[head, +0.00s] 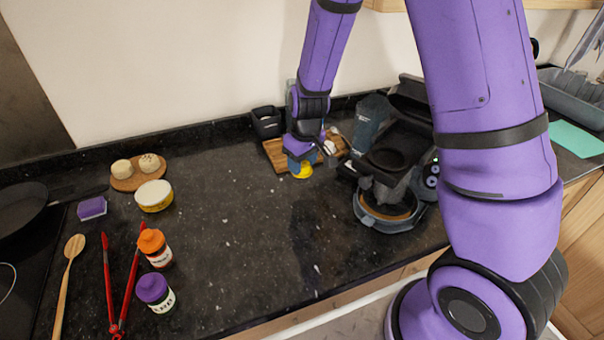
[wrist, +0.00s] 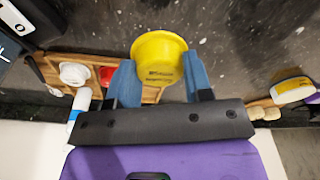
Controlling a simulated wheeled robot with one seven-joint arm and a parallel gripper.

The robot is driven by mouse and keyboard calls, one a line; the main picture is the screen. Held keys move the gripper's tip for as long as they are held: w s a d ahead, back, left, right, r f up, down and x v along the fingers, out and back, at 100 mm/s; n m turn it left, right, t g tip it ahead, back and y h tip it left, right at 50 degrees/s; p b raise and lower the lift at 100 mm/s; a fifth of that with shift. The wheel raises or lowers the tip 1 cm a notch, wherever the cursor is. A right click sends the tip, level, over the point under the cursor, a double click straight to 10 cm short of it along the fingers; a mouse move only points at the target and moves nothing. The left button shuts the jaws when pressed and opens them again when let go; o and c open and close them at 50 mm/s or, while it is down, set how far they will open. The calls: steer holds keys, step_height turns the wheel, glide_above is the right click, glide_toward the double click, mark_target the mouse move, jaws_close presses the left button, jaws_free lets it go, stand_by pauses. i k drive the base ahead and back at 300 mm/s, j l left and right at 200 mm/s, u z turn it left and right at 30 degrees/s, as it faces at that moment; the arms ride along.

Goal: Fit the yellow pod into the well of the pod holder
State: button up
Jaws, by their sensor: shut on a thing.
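The yellow pod (wrist: 160,58) is a small tapered cup, held between the two blue fingers of my gripper (wrist: 160,78) in the wrist view. In the head view the yellow pod (head: 304,171) shows below my gripper (head: 300,160), above the counter near the wooden tray. The dark coffee machine (head: 370,118) stands to the right, its lid raised. Its black part with a rounded recess (head: 396,158) looks like the pod holder; the inside of the well cannot be made out. My gripper is left of it, apart from it.
A wooden tray (head: 275,153) with small white and red items lies behind my gripper. A black box (head: 266,122) stands at the wall. Jars (head: 155,248), red tongs (head: 128,290) and a yellow-white tub (head: 154,196) are at left. The middle counter is clear.

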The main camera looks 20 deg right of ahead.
mark_target(386, 164)
steer(key=k+j, duration=0.3)
steer(key=k, duration=0.15)
steer(key=k+j, duration=0.25)
steer(key=k, duration=0.2)
steer(key=k+j, duration=0.3)
steer(key=k, duration=0.15)
